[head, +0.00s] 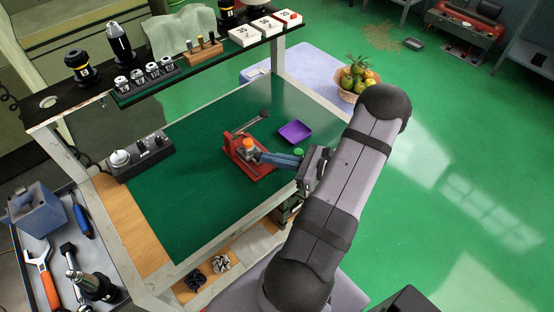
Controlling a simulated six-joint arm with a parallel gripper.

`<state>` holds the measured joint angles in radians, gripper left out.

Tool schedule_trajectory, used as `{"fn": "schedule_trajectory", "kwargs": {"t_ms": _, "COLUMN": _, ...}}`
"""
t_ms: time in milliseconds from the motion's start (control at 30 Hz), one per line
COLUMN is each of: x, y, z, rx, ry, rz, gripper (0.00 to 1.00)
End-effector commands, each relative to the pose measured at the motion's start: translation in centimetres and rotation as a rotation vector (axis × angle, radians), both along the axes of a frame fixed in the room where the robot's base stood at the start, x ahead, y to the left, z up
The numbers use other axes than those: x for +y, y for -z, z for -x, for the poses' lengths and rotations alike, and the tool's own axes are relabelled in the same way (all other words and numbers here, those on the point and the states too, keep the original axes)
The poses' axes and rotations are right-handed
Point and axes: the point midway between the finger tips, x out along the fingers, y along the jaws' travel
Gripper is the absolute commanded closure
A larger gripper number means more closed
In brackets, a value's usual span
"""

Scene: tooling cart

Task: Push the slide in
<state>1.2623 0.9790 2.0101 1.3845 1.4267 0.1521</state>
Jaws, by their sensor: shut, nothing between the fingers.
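A red metal fixture (240,164) stands on the green mat of the cart. It has an orange round part (248,143) on top and a lever with a dark knob (264,114) rising to the back right. I cannot clearly make out the slide on it at this size. My gripper (265,156) reaches in from the right, low over the mat. Its blue-grey fingers are shut and empty, with their tips at the right side of the fixture. I cannot tell whether they touch it. The fingers hide part of the fixture's right side.
A purple tray (295,132) lies just behind my gripper. A small green round thing (298,152) shows beside the gripper. A grey control box (141,155) sits at the mat's left edge. A raised shelf (105,107) with tool holders spans the back. The front mat is clear.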

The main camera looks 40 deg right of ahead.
Motion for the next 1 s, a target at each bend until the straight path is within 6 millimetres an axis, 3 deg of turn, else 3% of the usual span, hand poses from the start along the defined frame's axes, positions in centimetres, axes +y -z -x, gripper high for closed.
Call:
{"fn": "schedule_trajectory", "kwargs": {"t_ms": 267, "x": -0.9, "y": -0.4, "z": 1.6, "rx": 0.0, "ry": 0.004, "rz": 0.0, "gripper": 1.0}}
{"fn": "schedule_trajectory", "kwargs": {"t_ms": 700, "x": -4.5, "y": -1.3, "z": 8.6, "rx": -0.001, "ry": 0.004, "rz": 0.004, "gripper": 1.0}}
{"fn": "schedule_trajectory", "kwargs": {"t_ms": 1000, "x": -6.0, "y": -2.2, "z": 11.8, "rx": -0.001, "ry": 0.002, "rz": 0.001, "gripper": 1.0}}
